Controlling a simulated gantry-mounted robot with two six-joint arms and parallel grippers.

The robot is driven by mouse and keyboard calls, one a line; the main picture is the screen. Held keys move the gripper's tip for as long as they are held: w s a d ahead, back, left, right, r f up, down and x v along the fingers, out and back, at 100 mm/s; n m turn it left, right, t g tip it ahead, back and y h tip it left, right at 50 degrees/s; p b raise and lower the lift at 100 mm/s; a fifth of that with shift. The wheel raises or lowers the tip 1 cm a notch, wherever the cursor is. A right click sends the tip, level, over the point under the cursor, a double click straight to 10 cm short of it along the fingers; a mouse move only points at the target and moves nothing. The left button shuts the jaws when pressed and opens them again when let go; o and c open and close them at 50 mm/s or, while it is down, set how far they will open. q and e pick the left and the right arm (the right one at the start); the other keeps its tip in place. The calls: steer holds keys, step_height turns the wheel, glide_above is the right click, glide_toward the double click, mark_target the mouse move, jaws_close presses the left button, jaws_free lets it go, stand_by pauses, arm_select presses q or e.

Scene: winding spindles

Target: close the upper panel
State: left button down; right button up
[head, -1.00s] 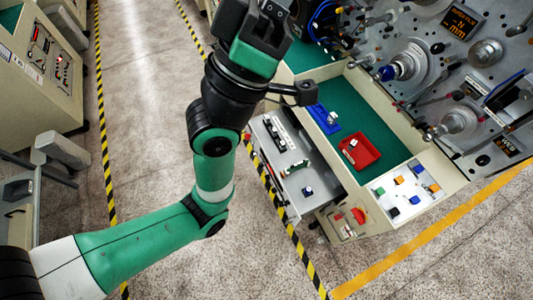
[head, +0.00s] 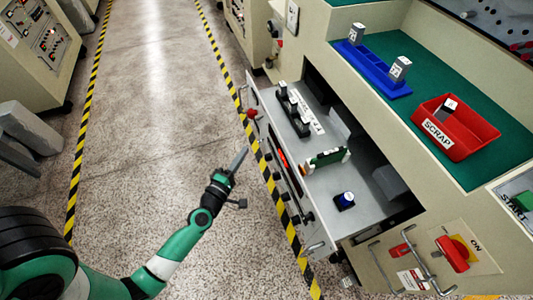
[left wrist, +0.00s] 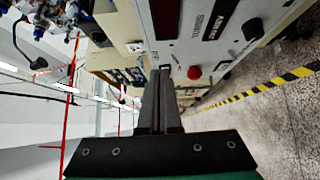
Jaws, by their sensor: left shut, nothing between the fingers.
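The upper panel (head: 330,197) is a grey tray pulled out of the beige machine, with parts on top and knobs along its front face. A red button (head: 252,113) sits at the far end of that front; a red button also shows in the left wrist view (left wrist: 194,72). My left gripper (head: 241,153) is shut and empty, in front of the panel's far end, and appears apart from it. In the left wrist view its fingers (left wrist: 161,85) point toward a front face with displays and knobs. My right gripper is not in view.
A blue holder (head: 372,72) and a red scrap bin (head: 455,130) sit on the green worktop above the panel. Black parts (head: 293,112), a green part and a blue-based part lie on the panel. Open floor with yellow-black tape lies in front.

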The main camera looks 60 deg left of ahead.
arm_select(q)
steer(key=b, duration=0.2)
glide_toward(267, 127)
steer(key=x, duration=0.4)
steer(key=shift+w+a+f+p, duration=0.1)
steer(key=shift+a+f+p, duration=0.1)
steer(key=shift+p, duration=0.2)
steer(key=shift+w+d, duration=0.15)
steer(key=shift+w, duration=0.45)
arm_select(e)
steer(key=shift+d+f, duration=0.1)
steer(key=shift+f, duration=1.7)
arm_select(q)
steer(key=shift+w, duration=0.1)
